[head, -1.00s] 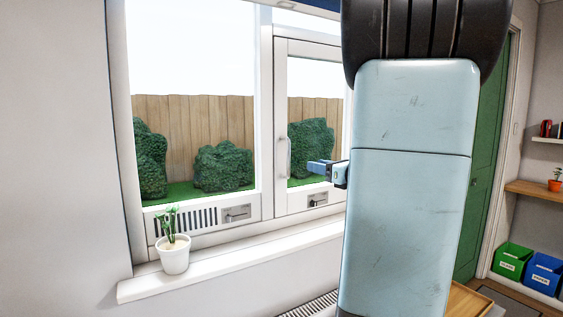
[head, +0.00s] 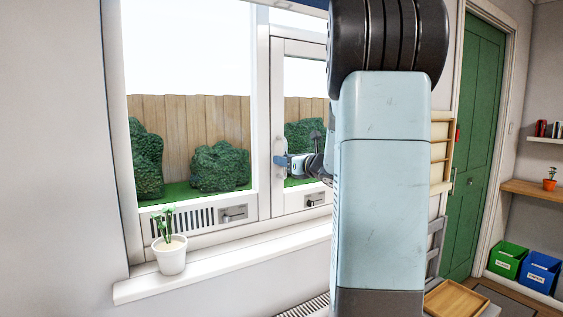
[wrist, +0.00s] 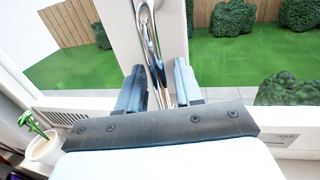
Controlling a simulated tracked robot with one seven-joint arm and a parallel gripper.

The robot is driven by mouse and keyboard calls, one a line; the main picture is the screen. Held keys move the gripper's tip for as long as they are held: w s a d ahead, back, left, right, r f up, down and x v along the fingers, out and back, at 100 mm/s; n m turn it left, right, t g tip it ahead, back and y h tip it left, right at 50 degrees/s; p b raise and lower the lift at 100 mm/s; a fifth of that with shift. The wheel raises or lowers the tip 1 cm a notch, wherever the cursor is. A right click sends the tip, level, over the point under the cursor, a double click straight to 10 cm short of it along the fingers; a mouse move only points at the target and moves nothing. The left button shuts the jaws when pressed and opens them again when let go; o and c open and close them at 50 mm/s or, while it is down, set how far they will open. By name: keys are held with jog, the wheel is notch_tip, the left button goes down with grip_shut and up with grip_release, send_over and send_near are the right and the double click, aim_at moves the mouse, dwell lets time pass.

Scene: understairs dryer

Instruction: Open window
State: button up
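The window (head: 262,110) has a fixed left pane and a narrower right sash (head: 290,45), which looks shut in its frame. A slim vertical metal handle (head: 280,146) stands on the left edge of that sash. My gripper (head: 283,161) is at the handle's lower part. In the wrist view, the shiny handle (wrist: 151,35) runs down between the two blue fingers of my gripper (wrist: 159,76). The fingers are apart, one on each side, with gaps showing. Contact with the handle cannot be made out. My arm hides the right part of the sash.
A potted plant (head: 171,255) stands on the white sill (head: 225,268) at the left. A radiator (head: 303,307) shows below the sill. A green door (head: 476,150), a wooden shelf (head: 528,193) and green and blue bins (head: 541,271) are at the right.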

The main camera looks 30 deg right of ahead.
grip_shut()
dwell(0.4)
